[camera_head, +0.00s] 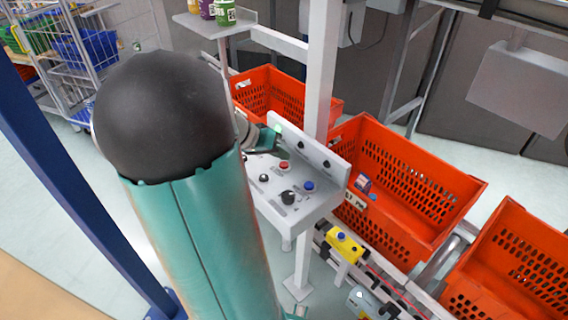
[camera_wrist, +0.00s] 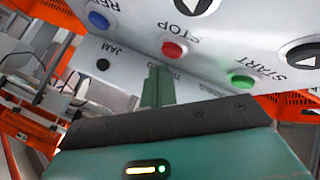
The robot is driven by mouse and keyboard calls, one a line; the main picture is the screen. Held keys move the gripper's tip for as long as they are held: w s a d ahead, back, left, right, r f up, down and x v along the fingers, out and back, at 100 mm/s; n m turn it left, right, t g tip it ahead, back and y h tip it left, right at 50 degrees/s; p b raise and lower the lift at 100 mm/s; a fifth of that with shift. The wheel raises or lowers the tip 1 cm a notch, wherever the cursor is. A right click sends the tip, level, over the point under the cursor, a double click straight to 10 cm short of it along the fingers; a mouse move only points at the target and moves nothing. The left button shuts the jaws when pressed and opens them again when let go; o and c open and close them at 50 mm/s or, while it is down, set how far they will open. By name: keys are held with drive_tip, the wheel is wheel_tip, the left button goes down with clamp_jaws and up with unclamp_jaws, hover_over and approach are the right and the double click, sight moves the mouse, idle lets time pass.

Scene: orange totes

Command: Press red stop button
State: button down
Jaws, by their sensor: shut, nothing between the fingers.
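The red stop button (camera_wrist: 174,49) sits on a grey control panel (camera_wrist: 130,38) whose labels read upside down in the wrist view. My gripper (camera_wrist: 159,70) is shut and empty, its green fingers pointing at the panel just below and left of the red button in that view. Whether the fingertips touch the panel cannot be told. In the head view the red button (camera_head: 284,166) shows on the panel to the right of my arm. My arm hides part of the panel's left side there.
A green START button (camera_wrist: 243,82) and a blue button (camera_wrist: 98,20) flank the red one. A black knob (camera_head: 288,197) is on the same panel. Orange totes (camera_head: 410,185) stand behind and to the right. A white post (camera_head: 322,75) rises behind the panel.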

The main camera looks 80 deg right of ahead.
sight(280, 165)
drive_tip(key=shift+f, duration=0.1)
idle(0.7)
drive_tip(key=shift+f, duration=0.35)
drive_tip(key=shift+f, duration=0.45)
idle(0.7)
drive_tip(key=shift+r, duration=0.9)
drive_tip(key=shift+r, duration=2.5)
